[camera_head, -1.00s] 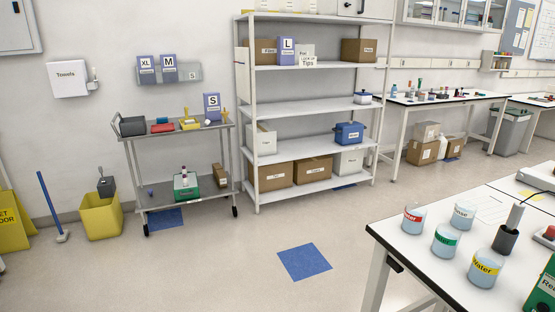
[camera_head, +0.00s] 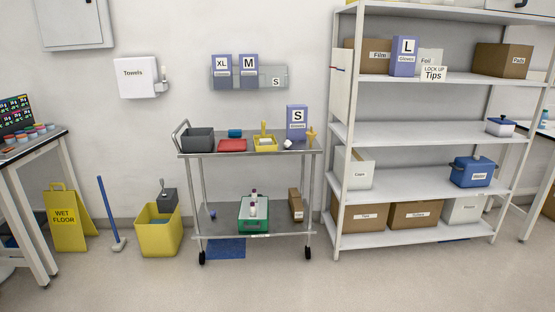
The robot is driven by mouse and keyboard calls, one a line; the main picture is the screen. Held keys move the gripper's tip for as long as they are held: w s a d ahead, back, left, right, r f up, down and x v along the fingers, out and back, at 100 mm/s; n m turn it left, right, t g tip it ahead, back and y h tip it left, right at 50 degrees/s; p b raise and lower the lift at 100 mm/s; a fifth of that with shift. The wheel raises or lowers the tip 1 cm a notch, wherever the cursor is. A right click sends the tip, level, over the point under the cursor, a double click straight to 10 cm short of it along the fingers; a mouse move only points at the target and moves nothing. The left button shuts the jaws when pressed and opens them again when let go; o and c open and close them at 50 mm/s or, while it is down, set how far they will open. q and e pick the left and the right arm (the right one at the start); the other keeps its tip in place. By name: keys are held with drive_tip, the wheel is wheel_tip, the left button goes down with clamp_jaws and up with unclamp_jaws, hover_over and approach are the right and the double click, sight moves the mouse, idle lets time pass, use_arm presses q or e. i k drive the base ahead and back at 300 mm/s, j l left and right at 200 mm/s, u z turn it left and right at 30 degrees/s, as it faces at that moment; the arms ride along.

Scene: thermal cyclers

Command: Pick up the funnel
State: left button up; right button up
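A small orange-yellow object (camera_head: 311,134) stands at the right end of the cart's top shelf, beside the blue S gloves box (camera_head: 297,121). It may be the funnel, but it is too small to tell for sure. A small white object (camera_head: 288,144) lies close to it on the left. The metal cart (camera_head: 219,175) stands against the wall, some way off. Neither of my grippers is in view.
A tall shelf rack (camera_head: 415,135) stands right of the cart. A yellow bin (camera_head: 158,240), a blue-handled mop (camera_head: 110,215) and a wet floor sign (camera_head: 68,220) stand left of it. A table (camera_head: 40,150) is at the left edge. The floor (camera_head: 280,285) in front is clear.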

sight(311, 134)
drive_tip(key=i+l+z, duration=0.1)
drive_tip(key=i, duration=0.75)
drive_tip(key=i+l, duration=0.1)
drive_tip(key=i, duration=0.75)
drive_tip(key=z, duration=0.05)
